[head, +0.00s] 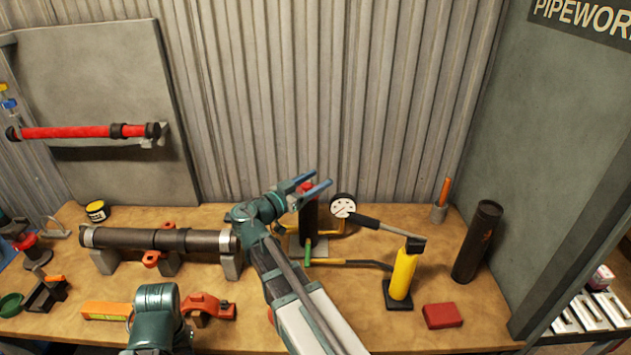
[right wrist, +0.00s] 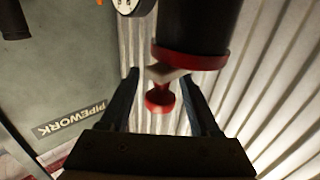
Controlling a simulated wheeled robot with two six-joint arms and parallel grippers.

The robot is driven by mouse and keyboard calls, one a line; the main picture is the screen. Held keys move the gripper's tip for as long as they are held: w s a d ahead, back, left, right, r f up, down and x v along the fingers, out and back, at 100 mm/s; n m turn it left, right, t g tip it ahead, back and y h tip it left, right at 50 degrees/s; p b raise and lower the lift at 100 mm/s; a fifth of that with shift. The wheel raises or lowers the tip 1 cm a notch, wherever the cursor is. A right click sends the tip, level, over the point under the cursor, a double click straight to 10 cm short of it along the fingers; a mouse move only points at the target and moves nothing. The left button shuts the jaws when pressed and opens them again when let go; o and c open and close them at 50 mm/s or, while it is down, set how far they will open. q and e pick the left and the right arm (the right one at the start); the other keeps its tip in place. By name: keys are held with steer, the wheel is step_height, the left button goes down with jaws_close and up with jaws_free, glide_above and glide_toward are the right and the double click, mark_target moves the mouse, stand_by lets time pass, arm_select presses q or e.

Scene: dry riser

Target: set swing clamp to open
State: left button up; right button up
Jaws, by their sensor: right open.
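A black upright cylinder (head: 309,218) with a red top stands at the back middle of the bench. In the right wrist view the cylinder (right wrist: 200,25) has a red collar (right wrist: 190,58), a pale flat piece and a small red knob (right wrist: 160,100). I take this to be the swing clamp, but its position is hard to tell. My right gripper (head: 318,181) is open at the cylinder's top. In the wrist view its fingers (right wrist: 160,76) lie either side of the knob, with visible gaps. My left gripper is not in view.
A dark pipe (head: 125,238) lies on supports to the left. A pressure gauge (head: 343,206), yellow hand pump (head: 403,272), black canister (head: 477,242) and red block (head: 442,315) stand to the right. The corrugated wall (head: 330,90) is close behind the right gripper.

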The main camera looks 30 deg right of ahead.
jaws_close()
stand_by(0.3)
stand_by(1.2)
